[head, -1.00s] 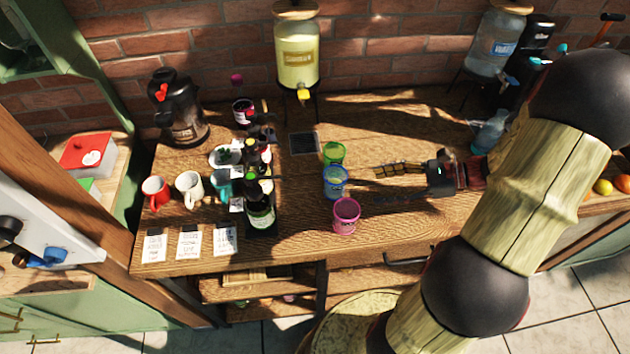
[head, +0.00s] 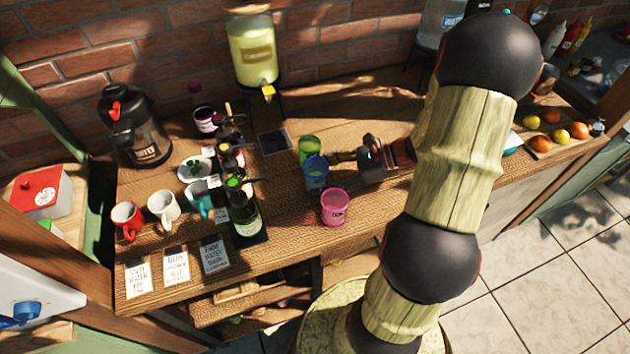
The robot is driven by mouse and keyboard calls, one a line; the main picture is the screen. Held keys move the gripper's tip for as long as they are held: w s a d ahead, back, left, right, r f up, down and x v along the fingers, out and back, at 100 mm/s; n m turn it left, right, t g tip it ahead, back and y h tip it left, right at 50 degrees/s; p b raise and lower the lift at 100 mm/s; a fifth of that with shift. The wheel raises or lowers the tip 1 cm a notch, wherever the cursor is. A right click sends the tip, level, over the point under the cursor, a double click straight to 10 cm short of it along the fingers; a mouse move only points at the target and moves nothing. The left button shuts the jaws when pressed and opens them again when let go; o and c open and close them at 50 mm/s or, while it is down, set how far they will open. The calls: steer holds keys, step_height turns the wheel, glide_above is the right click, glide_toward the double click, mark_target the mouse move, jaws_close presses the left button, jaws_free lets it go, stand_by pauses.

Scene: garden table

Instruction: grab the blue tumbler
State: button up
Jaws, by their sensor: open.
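The blue tumbler (head: 316,175) stands upright on the wooden table in the head view, between a green tumbler (head: 309,148) behind it and a pink tumbler (head: 334,207) in front. My gripper (head: 338,158) is open and comes in from the right at the blue tumbler's right side. Its fingertips are at or very near the tumbler's right edge. I cannot tell whether they touch it or reach around it.
Several bottles (head: 243,208) stand on a dark tray to the left, with mugs (head: 163,208) and cards beyond. A lemonade dispenser (head: 254,50) stands at the back. Fruit (head: 551,117) lies on the right. Bare tabletop lies left of the tumblers.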

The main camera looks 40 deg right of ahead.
steer(key=shift+w+a+f, duration=0.25)
steer(key=shift+w+a, duration=0.1)
steer(key=shift+a, duration=0.2)
steer(key=shift+c, duration=0.7)
steer(key=c, duration=0.9)
